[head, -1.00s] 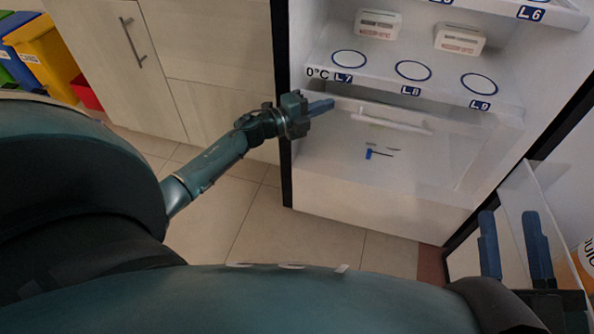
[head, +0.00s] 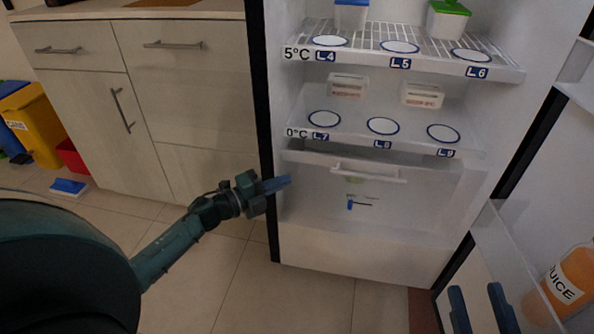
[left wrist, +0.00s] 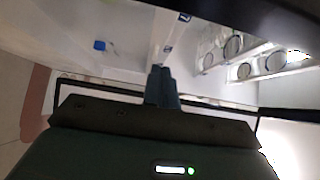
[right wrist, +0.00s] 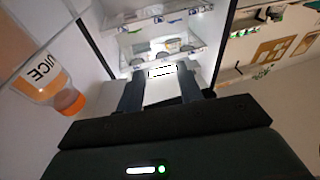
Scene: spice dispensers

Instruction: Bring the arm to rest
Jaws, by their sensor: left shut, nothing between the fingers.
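My left gripper (head: 277,185) is shut and empty, in front of the left edge of the open fridge (head: 262,120), beside the clear drawer (head: 400,205). Its closed fingers also show in the left wrist view (left wrist: 162,86). My right gripper (head: 482,308) shows at the lower right of the head view, in front of the fridge door. Its two fingers stand apart in the right wrist view (right wrist: 160,88), with a white carton-like item visible beyond the gap. I cannot tell whether that item touches the fingers, but they look open.
The fridge shelves hold two small white boxes (head: 347,86) (head: 423,95) and containers above. A juice bottle (head: 560,285) stands in the door shelf at the right. Cabinets (head: 190,110) and coloured bins (head: 38,125) are at the left.

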